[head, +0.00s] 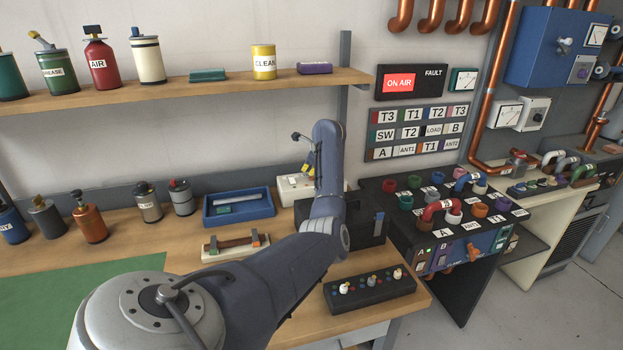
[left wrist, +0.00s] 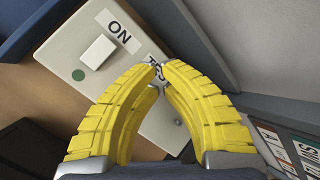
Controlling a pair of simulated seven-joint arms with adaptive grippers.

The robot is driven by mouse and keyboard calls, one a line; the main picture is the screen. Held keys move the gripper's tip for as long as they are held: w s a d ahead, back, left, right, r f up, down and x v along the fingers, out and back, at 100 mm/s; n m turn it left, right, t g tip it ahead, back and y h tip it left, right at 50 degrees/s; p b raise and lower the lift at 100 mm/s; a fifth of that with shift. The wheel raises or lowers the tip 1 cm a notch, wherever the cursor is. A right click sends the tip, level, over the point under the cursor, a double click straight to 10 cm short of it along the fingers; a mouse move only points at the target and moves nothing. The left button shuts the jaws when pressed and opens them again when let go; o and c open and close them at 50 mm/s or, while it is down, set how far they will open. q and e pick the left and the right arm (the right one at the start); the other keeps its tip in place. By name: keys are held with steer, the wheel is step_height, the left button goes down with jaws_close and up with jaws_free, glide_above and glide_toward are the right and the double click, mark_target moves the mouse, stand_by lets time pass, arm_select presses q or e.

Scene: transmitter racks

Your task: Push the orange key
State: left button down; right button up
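My left gripper (head: 307,168) reaches over the back of the workbench, above a white switch box (head: 296,188). In the left wrist view its yellow fingers (left wrist: 159,68) are together at the tips, in front of the box face. The box (left wrist: 95,62) there shows an "ON" label, a white rocker and a green dot. A second label and a small metal part are mostly hidden behind the fingertips. I cannot make out a clear orange key. A small orange piece (head: 472,251) shows on the front of the black rack (head: 455,285), far right of the gripper. My right gripper is not in view.
A black case (head: 372,228) stands beside the white box, and a blue tray (head: 238,207) lies left of it. A black strip with several knobs (head: 370,290) sits near the bench's front edge. A shelf (head: 190,92) with cans runs above. A lit "ON AIR" sign (head: 399,83) hangs on the wall.

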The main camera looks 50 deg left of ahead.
arm_select(q)
steer(key=shift+f, duration=0.15)
stand_by(0.5)
steer(key=shift+f, duration=0.3)
stand_by(0.4)
steer(key=shift+r, duration=0.45)
steer(key=shift+r, duration=0.1)
steer(key=shift+r, duration=2.9)
